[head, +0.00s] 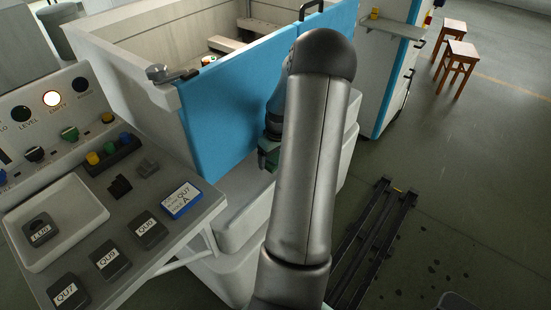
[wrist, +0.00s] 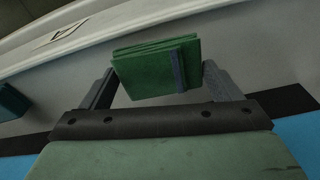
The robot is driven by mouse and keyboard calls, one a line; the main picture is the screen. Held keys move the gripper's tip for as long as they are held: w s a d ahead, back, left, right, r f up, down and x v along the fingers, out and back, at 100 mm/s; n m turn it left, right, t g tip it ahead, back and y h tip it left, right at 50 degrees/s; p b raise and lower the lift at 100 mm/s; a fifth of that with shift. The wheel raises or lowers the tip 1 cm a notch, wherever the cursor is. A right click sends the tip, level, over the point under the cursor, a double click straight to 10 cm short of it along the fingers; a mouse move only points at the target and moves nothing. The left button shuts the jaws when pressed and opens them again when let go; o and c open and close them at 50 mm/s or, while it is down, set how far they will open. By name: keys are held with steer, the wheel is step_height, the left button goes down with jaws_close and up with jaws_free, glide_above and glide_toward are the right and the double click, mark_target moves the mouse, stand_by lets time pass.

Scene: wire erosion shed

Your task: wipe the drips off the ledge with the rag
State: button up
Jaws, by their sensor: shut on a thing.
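My gripper (wrist: 157,72) is shut on a folded green rag (wrist: 150,70) with a dark grey-blue strip near one edge. The rag's layers show between the two dark fingers in the wrist view. In the head view my arm covers most of the gripper; a small green part shows beside it, and I cannot tell whether it is rag or gripper. The pale ledge (head: 238,207) runs along the foot of the blue panel (head: 222,105), partly behind my arm. No drips can be made out on its visible part. I cannot tell whether the rag touches the ledge.
A control desk (head: 195,223) with lamps and buttons stands at the left. It carries a white tray (head: 83,231), several labelled dark blocks and a blue-edged sign (head: 181,200). A dark rail frame (head: 372,243) lies on the floor at right. Two stools (head: 457,57) stand far right.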

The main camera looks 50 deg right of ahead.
steer(key=shift+r+p, duration=1.65)
steer(key=shift+r, duration=1.05)
